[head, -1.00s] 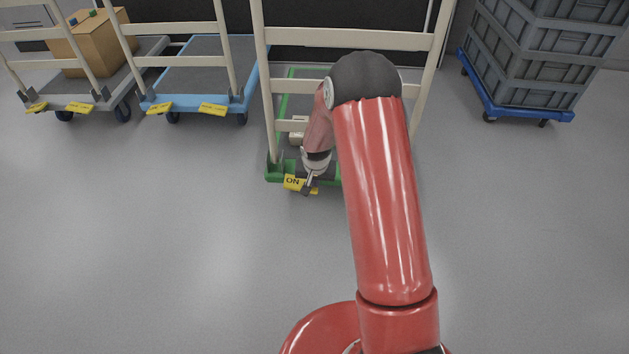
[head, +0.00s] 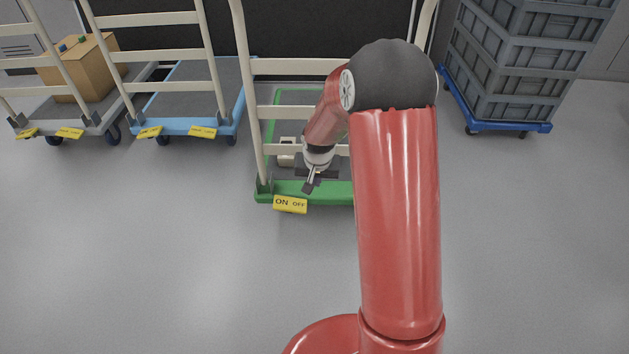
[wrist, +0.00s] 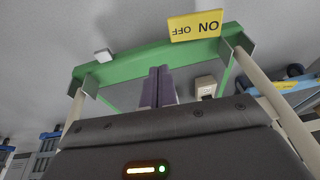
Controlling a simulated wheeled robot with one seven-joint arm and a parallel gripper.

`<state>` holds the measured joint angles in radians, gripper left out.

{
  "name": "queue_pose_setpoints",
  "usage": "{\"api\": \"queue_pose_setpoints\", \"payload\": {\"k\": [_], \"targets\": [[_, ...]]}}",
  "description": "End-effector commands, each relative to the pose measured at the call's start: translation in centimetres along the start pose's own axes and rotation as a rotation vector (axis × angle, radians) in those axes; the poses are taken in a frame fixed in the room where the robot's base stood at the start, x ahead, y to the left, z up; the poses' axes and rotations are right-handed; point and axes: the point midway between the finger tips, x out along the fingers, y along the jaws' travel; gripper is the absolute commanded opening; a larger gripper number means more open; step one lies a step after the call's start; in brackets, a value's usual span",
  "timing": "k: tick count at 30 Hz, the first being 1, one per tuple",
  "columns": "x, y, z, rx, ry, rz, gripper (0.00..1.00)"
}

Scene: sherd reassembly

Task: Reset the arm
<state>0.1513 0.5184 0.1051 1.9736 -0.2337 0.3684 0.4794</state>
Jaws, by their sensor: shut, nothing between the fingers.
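My gripper (head: 311,184) hangs at the end of my red arm, over the front edge of the green-edged trolley (head: 310,195) in the head view. Its fingers point down and to the left. In the wrist view, its two purple-grey fingers (wrist: 160,85) stand side by side, shut with nothing between them. The yellow ON/OFF pedal (head: 291,205) sticks out from the trolley's front edge, just below and left of the gripper. It shows upside down in the wrist view (wrist: 195,26), apart from the fingers. My forearm hides the trolley's right part.
A small pale box (head: 287,152) lies on the green trolley, behind its cream rails. A blue trolley (head: 187,106) and a grey one with a cardboard box (head: 88,72) stand left. Stacked grey crates (head: 520,65) stand right on a blue dolly. The front floor is clear.

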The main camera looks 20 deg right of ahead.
Motion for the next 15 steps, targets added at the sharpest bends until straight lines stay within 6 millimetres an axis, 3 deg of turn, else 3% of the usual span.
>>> {"api": "queue_pose_setpoints", "payload": {"k": [11,14,15], "targets": [[-0.3,0.0,-0.1,-0.002,0.002,0.0,0.0],[-2.7,0.0,-0.1,-0.016,0.014,0.003,0.0],[-4.3,0.0,-0.1,-0.025,0.022,0.005,0.0]]}}
